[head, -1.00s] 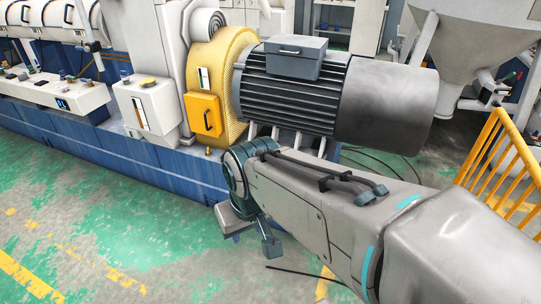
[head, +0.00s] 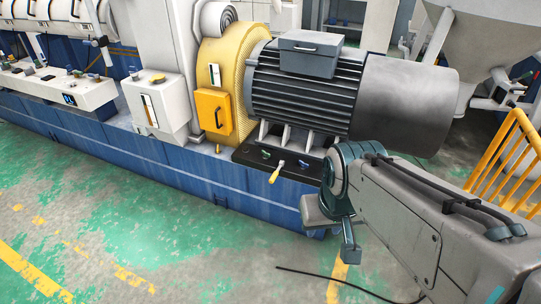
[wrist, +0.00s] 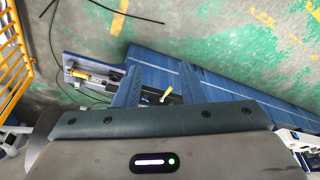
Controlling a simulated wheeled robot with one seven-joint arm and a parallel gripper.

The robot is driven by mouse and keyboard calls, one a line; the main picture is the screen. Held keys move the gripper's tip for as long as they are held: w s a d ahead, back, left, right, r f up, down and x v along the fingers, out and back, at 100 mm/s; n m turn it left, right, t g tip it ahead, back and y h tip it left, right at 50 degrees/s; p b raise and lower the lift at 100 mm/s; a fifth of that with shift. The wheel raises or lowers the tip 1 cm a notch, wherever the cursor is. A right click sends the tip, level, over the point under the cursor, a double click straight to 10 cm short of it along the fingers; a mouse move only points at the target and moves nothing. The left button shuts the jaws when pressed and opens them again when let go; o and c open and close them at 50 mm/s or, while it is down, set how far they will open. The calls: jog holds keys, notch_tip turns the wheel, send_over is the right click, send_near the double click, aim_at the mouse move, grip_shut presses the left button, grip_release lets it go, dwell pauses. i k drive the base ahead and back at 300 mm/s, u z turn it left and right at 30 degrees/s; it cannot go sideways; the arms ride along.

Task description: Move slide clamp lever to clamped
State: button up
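A lever with a yellow handle (head: 275,172) stands out from the black plate (head: 245,155) under the motor. In the wrist view a yellow-tipped lever (wrist: 166,94) shows between my fingers, partly hidden by my gripper body below it. Another yellow handle (wrist: 88,75) lies along a bracket at the left end of the blue base in the wrist view. No label shows which one is the slide clamp lever. My gripper (wrist: 158,80) is open and empty, its two blue fingers apart. In the head view my gripper (head: 333,232) is right of the yellow lever, apart from it.
The large motor (head: 305,92) and yellow guard (head: 220,70) stand above the blue base (head: 185,170). A yellow railing (head: 512,160) is at the right. A dark cable (head: 315,278) lies on the floor. The floor in front of the base is mostly clear.

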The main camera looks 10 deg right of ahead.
aim_at(282, 164)
jog(key=z, duration=0.35)
jog(key=i, duration=1)
